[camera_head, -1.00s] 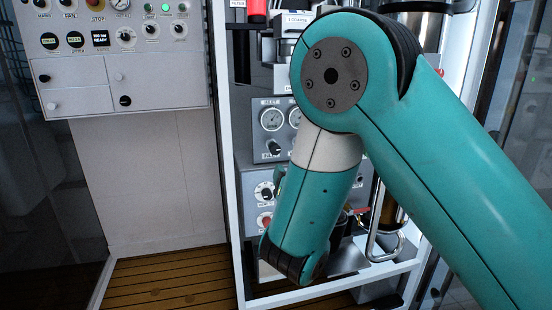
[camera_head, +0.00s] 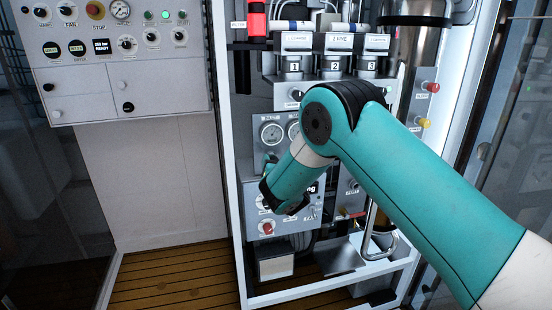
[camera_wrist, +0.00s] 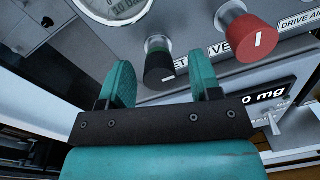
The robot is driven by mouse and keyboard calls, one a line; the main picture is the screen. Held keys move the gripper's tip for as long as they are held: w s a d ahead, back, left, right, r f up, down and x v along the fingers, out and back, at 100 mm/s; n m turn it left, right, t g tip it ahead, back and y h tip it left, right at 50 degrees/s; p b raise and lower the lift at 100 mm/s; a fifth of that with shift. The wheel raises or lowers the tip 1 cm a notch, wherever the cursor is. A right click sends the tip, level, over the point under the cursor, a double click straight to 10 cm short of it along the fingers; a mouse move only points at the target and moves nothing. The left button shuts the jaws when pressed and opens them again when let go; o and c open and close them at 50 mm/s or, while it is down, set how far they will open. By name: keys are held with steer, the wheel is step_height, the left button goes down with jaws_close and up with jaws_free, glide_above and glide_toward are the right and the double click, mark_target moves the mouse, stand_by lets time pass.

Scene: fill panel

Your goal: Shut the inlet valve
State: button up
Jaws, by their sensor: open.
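In the wrist view a black knob with a green ring (camera_wrist: 159,60) stands out from the grey panel below a round gauge. A partly hidden label ending in "ET" lies beside it, so it is probably the inlet valve. Its white mark lies near horizontal. My gripper (camera_wrist: 162,75) is open, with one teal finger left of the knob and one right. I cannot tell whether either finger touches it. A red knob (camera_wrist: 245,34) with an upright white mark sits to the right, near a label starting "VE". In the head view my arm hides the black knob and most of my gripper.
A gauge (camera_head: 271,133) is on the panel above my wrist. Three numbered canisters (camera_head: 335,66) stand higher up. A control box (camera_head: 120,70) hangs at the left. The white frame post (camera_head: 226,150) stands left of my gripper.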

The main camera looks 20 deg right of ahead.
steer(key=shift+w, duration=0.25)
steer(key=c, duration=0.9)
steer(key=shift+c, duration=0.2)
